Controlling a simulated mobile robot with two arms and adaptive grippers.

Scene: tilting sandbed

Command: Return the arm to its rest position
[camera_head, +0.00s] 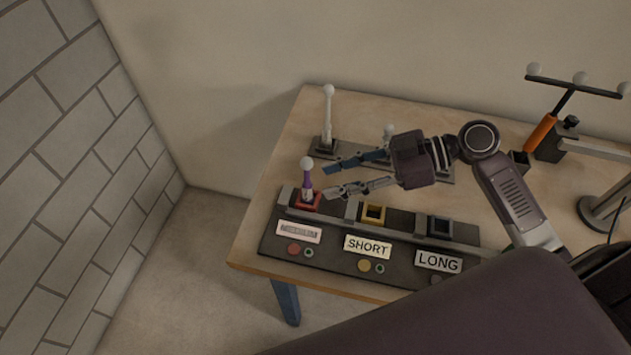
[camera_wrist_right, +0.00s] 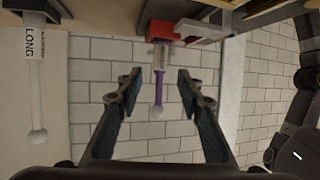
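My right gripper (camera_head: 326,182) reaches in from the right over the table, its two fingers apart and nothing between them in the head view. Its fingertips are just right of a purple pin (camera_head: 308,179) with a white ball top, which stands upright in a red socket (camera_head: 304,200). In the right wrist view, where the scene looks upside down, the open fingers (camera_wrist_right: 158,75) frame the purple pin (camera_wrist_right: 159,90), which extends from the red socket (camera_wrist_right: 163,30). I cannot tell the exact gap to the pin. My left gripper is not in view.
The dark panel (camera_head: 400,272) has yellow (camera_head: 373,214) and dark (camera_head: 439,227) sockets, both looking empty, with SHORT and LONG labels. A white pin (camera_head: 328,115) stands on the rack behind. An orange-handled bar (camera_head: 541,132) with white balls stands at the back right.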

